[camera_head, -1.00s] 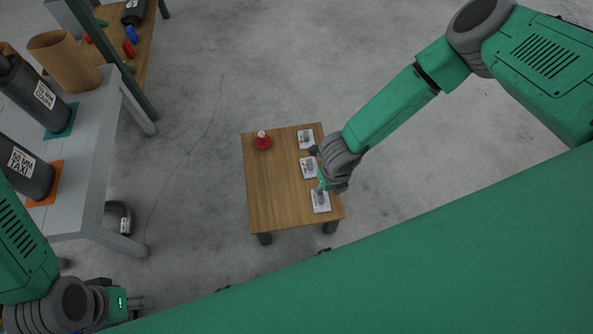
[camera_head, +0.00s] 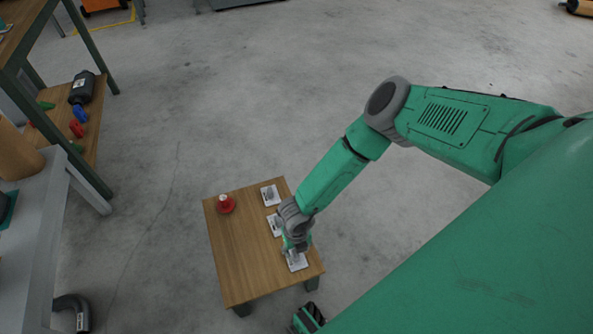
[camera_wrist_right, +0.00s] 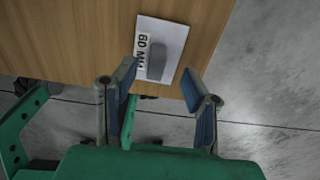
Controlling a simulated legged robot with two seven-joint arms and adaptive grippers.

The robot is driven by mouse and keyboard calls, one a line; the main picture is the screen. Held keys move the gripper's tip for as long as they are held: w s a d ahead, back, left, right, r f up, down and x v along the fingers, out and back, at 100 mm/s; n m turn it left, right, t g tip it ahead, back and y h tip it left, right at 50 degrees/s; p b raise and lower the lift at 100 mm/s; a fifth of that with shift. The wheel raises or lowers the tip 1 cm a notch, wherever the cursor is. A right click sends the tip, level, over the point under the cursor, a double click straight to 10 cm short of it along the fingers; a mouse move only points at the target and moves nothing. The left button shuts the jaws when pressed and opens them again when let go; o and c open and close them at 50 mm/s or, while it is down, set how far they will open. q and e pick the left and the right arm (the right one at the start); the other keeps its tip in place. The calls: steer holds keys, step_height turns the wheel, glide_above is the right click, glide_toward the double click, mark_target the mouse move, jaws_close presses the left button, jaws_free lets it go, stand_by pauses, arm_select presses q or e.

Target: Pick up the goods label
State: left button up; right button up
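Three white goods labels lie on a small wooden table (camera_head: 240,255), along its right side: a far label (camera_head: 270,195), a middle label (camera_head: 273,226) and a near label (camera_head: 298,262). My right gripper (camera_head: 293,250) is over the near label and partly hides it. In the right wrist view, one label (camera_wrist_right: 145,33) shows printed text reading "60 M" and a grey piece on it. My right gripper (camera_wrist_right: 160,85) is open there, its two blue-padded fingers apart with nothing between them, near the label's lower end.
A red object (camera_head: 226,205) with a white top stands at the table's far left. A grey workbench (camera_head: 35,260) and a shelf with a black muffler (camera_head: 82,90) are at left. A bent pipe (camera_head: 75,310) lies on the floor. Open concrete floor surrounds the table.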

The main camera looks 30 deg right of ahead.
mark_target(295, 253)
steer(key=f+b, duration=0.1)
steer(key=f, duration=0.2)
steer(key=shift+a+f+b, duration=0.3)
steer(key=shift+a+b, duration=0.1)
arm_select(q)
steer(key=shift+a+f, duration=0.25)
steer(key=shift+f, duration=0.4)
steer(key=shift+a+f, duration=0.2)
steer(key=shift+f, duration=0.4)
arm_select(e)
steer(key=shift+d, duration=0.1)
steer(key=shift+d, duration=0.2)
steer(key=c, duration=0.9)
arm_select(q)
steer(key=shift+d+r, duration=0.1)
steer(key=shift+d, duration=0.2)
arm_select(e)
steer(key=shift+o, duration=0.2)
arm_select(q)
steer(key=shift+a, duration=0.1)
arm_select(e)
steer(key=shift+a, duration=0.1)
